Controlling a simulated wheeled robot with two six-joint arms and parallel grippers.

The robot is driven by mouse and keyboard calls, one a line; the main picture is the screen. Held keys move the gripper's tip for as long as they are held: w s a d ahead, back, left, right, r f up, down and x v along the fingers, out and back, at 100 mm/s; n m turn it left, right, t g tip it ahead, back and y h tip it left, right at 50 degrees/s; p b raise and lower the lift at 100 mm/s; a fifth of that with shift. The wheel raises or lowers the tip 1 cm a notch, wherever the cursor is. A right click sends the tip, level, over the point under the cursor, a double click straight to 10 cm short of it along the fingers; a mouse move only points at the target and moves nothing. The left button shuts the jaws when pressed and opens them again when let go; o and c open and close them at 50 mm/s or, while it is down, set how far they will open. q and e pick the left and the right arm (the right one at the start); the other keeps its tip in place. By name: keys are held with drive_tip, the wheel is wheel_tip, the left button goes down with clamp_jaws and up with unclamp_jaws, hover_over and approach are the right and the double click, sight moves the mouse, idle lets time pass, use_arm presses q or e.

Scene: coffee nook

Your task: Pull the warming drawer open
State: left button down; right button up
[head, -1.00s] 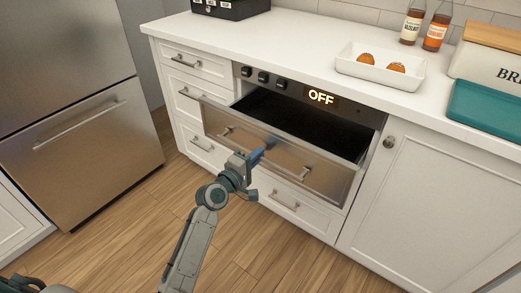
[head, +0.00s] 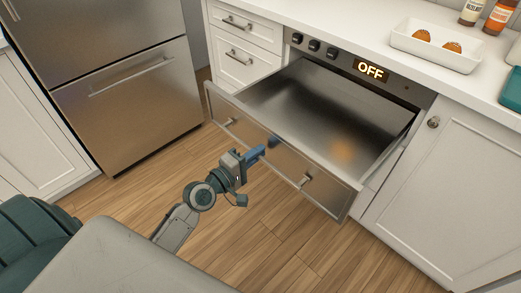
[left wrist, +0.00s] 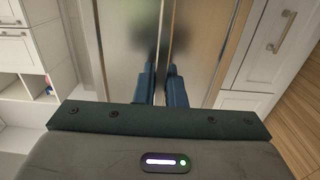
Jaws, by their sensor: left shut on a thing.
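The warming drawer (head: 318,110) is a steel drawer under the counter, pulled well out, and its inside looks empty. Its steel front (head: 285,165) carries a long bar handle (head: 304,181). My left gripper (head: 262,150) is at the middle of this front, shut on the handle. In the left wrist view its two blue fingers (left wrist: 159,85) lie on either side of the handle bar (left wrist: 169,40), against the steel front. The part of the handle between the fingers is partly hidden. My right gripper is not in view.
The oven panel above the drawer shows an OFF display (head: 371,71) and several knobs. A white tray (head: 432,50) with two buns stands on the counter. A steel fridge (head: 120,80) is at left; wooden floor lies clear before the drawer.

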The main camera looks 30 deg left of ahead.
use_arm(q)
drive_tip(key=c, duration=1.5)
unclamp_jaws()
